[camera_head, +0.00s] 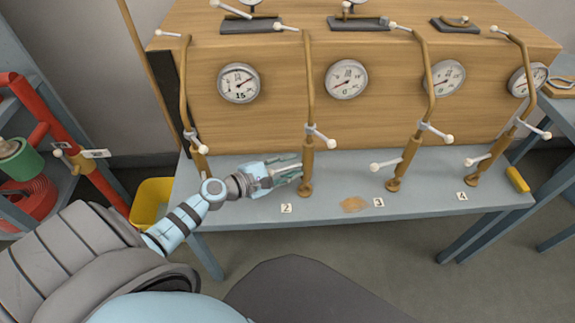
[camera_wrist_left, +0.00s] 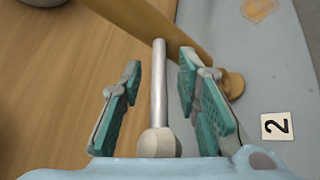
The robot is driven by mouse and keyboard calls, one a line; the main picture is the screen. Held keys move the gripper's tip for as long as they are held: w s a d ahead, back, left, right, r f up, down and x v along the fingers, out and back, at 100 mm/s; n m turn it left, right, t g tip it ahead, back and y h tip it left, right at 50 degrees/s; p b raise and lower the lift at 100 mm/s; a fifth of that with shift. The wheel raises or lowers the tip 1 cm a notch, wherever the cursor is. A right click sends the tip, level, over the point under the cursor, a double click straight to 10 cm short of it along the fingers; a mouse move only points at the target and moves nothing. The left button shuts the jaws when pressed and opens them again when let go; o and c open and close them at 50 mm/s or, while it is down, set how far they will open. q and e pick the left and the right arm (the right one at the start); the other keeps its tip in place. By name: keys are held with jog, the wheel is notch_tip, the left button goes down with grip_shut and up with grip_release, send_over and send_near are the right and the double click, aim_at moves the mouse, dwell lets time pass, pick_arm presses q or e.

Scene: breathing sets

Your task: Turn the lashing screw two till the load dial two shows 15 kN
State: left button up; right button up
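Lashing screw two (camera_head: 307,120) is a tall brass rod on the bench, with the label 2 (camera_head: 286,208) by its foot. Its foot also shows in the left wrist view (camera_wrist_left: 236,85). My left gripper (camera_head: 287,171) is at its lower part. In the left wrist view, the two teal-padded fingers (camera_wrist_left: 162,95) stand open on either side of a pale handle bar with a knob (camera_wrist_left: 158,143), with gaps visible on both sides. The dial just right of this screw, apparently load dial two (camera_head: 346,79), is round and white; its reading is too small to tell. My right gripper is not in view.
Another screw (camera_head: 184,95) stands to the left, and screws three (camera_head: 411,150) and four (camera_head: 495,150) to the right, with protruding handles. A wooden panel (camera_head: 290,125) rises behind. A tan patch (camera_head: 353,204) and yellow block (camera_head: 517,179) lie on the bench.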

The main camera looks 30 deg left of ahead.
pick_arm(q)
grip_shut()
